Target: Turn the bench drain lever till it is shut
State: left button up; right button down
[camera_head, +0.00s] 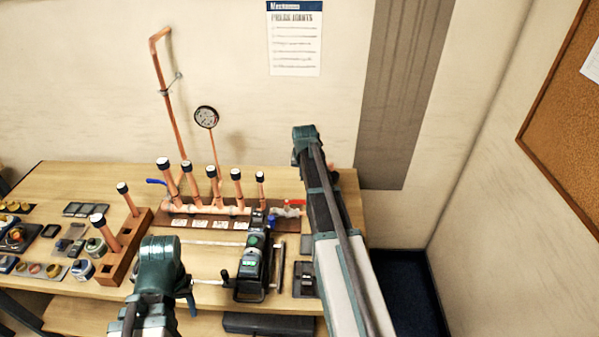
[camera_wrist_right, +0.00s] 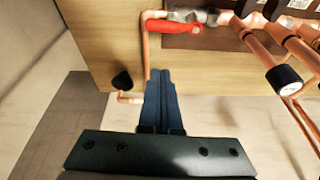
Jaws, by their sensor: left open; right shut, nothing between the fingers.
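A red lever (camera_head: 294,202) sits at the right end of the copper manifold (camera_head: 232,211), partly hidden by my right arm. In the right wrist view the red lever (camera_wrist_right: 174,26) lies roughly along the manifold line, beside a valve body. My right gripper (camera_wrist_right: 159,76) is shut and empty, its fingertips a little short of the lever in the picture and close to a copper pipe (camera_wrist_right: 146,52). I cannot tell whether it touches the pipe. In the head view the right fingers are hidden behind the arm. My left gripper (camera_head: 190,297) is open over the bench front, left of the pump.
A black and green pump (camera_head: 252,268) stands on the bench. A wooden block (camera_head: 125,252) with upright copper pipes is left of it. A blue lever (camera_head: 157,182) is at the manifold's left end. A gauge (camera_head: 206,117) rises behind. Tins and small parts crowd the left.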

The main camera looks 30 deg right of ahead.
aim_at(297, 201)
pick_arm(q)
jog(key=shift+w+d+r, duration=0.1)
jog(key=shift+w+r, duration=0.2)
jog(key=shift+r, duration=0.15)
pick_arm(e)
jog(key=shift+w+d+r+h, duration=0.1)
jog(key=shift+w+r+h, duration=0.25)
jog(key=shift+r, duration=0.2)
pick_arm(q)
jog(key=shift+f, duration=0.15)
pick_arm(e)
jog(key=shift+f, duration=0.1)
pick_arm(q)
notch_tip(297, 201, down, 10)
jog(key=b, duration=1)
pick_arm(e)
notch_tip(297, 201, down, 10)
jog(key=shift+s, duration=0.2)
